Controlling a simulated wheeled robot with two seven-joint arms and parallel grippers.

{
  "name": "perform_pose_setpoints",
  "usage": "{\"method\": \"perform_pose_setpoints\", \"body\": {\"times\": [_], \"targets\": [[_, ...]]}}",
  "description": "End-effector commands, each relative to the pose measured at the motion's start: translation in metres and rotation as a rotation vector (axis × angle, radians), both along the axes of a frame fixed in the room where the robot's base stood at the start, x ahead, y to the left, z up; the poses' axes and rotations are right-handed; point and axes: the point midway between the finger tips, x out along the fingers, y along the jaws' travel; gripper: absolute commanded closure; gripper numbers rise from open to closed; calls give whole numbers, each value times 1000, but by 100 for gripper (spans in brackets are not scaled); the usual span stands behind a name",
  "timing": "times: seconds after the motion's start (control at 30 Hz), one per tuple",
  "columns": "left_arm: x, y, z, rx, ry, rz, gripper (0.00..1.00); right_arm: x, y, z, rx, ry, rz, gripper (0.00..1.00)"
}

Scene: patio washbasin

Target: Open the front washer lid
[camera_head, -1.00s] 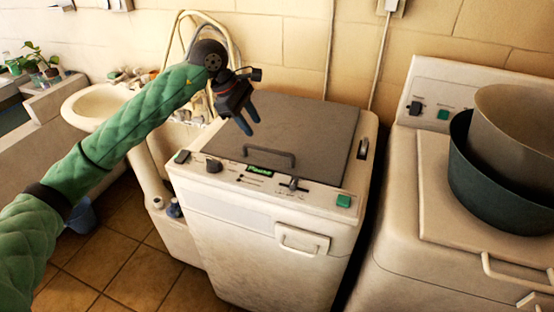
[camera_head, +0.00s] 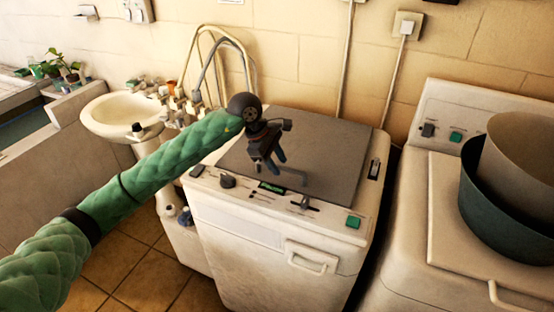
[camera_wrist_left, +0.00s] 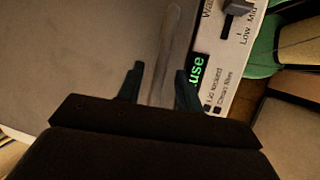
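The front washer (camera_head: 265,245) is a white top-loader with a flat grey lid (camera_head: 335,150), which lies closed. A grey bar handle (camera_head: 294,177) stands at the lid's front edge, partly hidden by my left gripper (camera_head: 277,167). The gripper points down at the handle's left part. In the left wrist view the handle (camera_wrist_left: 165,50) runs between the two dark fingers (camera_wrist_left: 158,88) of my left gripper, with a gap at the sides, so the gripper is open. I cannot tell how deep the handle sits between them. My right gripper is not in view.
The washer's control panel (camera_head: 320,209) has a green display, knobs and a green button in front of the lid. A second white machine (camera_head: 435,180) on the right carries nested tubs (camera_head: 485,215). A washbasin (camera_head: 105,118) and hoses (camera_head: 212,65) stand at the back left.

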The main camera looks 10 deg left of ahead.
Motion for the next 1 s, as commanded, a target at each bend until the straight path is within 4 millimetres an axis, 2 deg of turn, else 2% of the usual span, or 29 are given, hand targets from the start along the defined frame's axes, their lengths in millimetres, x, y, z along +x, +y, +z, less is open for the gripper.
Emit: {"method": "perform_pose_setpoints", "body": {"times": [0.23, 0.27, 0.43, 0.77, 0.9, 1.0], "targets": [[0, 0, -1, 1, 0, 1, 64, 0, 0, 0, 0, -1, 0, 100], [0, 0, -1, 1, 0, 1, 68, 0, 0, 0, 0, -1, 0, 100], [0, 0, 0, 0, 0, 1, 100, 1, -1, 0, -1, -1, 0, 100], [1, -1, 4, 0, -1, -1, 100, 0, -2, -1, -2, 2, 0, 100], [3, -1, 14, 0, -3, 0, 100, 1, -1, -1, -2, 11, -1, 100], [7, -2, 28, -1, -4, 0, 100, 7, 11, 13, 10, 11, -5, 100]]}}
